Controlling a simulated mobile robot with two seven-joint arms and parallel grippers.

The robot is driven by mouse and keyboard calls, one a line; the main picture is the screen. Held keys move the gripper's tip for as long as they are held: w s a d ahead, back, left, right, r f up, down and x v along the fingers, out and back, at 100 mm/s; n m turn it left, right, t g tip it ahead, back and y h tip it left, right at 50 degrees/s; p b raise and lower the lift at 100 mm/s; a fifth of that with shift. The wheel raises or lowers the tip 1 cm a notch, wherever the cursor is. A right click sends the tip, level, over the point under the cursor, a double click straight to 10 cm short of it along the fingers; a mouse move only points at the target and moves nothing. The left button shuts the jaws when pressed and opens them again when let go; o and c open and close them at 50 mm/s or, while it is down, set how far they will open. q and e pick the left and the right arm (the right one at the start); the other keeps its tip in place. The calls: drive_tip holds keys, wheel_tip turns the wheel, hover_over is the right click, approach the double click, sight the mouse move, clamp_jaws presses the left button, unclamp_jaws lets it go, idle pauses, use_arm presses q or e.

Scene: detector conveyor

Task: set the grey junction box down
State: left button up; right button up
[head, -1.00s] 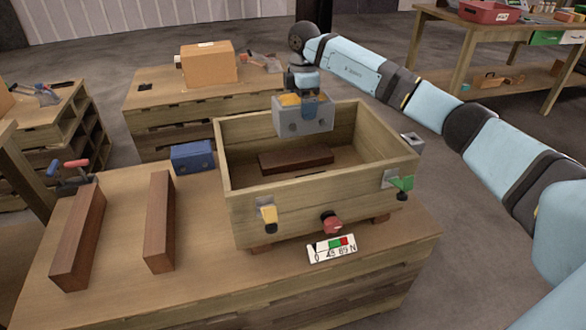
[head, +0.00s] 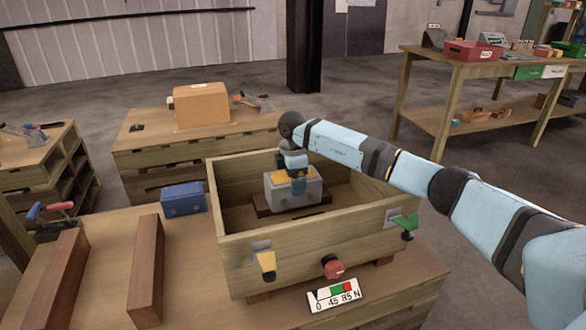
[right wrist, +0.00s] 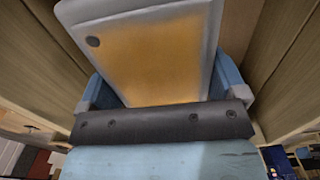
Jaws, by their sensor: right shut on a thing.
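The grey junction box (head: 291,192) has an orange-yellow top and is inside the open wooden crate (head: 320,249). It is just over or on a dark red-brown wooden block (head: 262,207) on the crate floor; I cannot tell whether it touches. My right gripper (head: 298,183) comes from above and is shut on the box. In the right wrist view the box's yellow face (right wrist: 155,55) fills the middle between the blue fingers. My left gripper is not in view.
A blue box (head: 183,199) and two brown beams (head: 148,270) lie left of the crate. A label (head: 334,295) lies in front.

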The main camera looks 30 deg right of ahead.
sight(293, 200)
drive_tip(key=shift+f, duration=0.35)
wheel_tip(293, 200, down, 5)
drive_tip(key=shift+f+b, duration=0.1)
drive_tip(key=shift+b, duration=0.8)
drive_tip(key=shift+f, duration=0.25)
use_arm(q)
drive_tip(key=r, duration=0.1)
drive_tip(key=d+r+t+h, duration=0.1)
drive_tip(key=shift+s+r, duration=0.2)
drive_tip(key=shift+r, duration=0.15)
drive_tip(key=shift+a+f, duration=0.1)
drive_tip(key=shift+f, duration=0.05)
use_arm(e)
drive_tip(key=shift+f, duration=0.25)
drive_tip(key=shift+f, duration=0.25)
drive_tip(key=o, duration=1.4)
drive_tip(key=shift+s+f, duration=0.1)
drive_tip(key=shift+f, duration=0.1)
